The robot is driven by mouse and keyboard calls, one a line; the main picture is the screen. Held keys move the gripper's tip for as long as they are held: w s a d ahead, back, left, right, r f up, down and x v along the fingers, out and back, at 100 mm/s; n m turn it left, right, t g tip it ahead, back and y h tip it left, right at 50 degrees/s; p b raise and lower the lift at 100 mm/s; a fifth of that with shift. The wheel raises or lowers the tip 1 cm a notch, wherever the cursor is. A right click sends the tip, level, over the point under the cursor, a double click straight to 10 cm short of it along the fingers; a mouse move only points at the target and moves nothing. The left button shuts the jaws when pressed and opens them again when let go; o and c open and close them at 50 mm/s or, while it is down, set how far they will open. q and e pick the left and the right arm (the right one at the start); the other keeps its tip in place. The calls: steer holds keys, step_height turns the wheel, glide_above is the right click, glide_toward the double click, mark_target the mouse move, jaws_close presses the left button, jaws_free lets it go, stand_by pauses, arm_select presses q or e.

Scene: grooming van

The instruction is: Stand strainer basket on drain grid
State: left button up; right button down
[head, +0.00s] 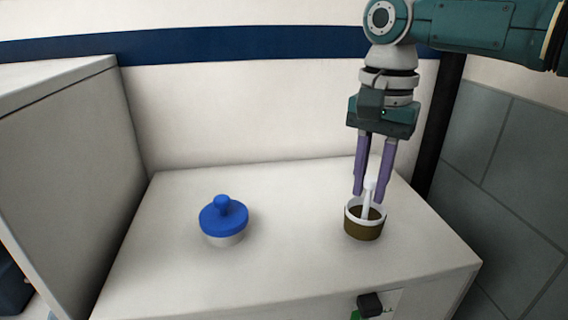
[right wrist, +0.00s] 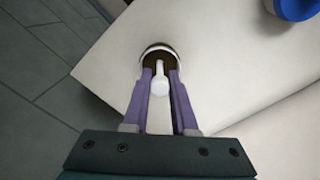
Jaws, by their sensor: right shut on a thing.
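The strainer basket (head: 363,228) is a small round brown cup with a white rim and a white post rising from its middle. It is over the right part of the white counter top, upright; I cannot tell if its base touches the top. My right gripper (head: 368,190) points down from above, with its purple fingers shut on the post. In the right wrist view the basket (right wrist: 158,50) shows at the far end of the fingers (right wrist: 160,80), its post between them. No drain grid can be made out. My left gripper is not in view.
A blue knobbed lid (head: 223,217) on a pale round base stands on the counter top (head: 290,255), left of the basket. A tall white cabinet (head: 75,150) bounds the left. A black handle (head: 369,304) is on the front face. The counter between lid and basket is clear.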

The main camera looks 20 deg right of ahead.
steer(key=shift+f, duration=0.5)
steer(key=shift+f, duration=0.1)
steer(key=c, duration=0.7)
jaws_free()
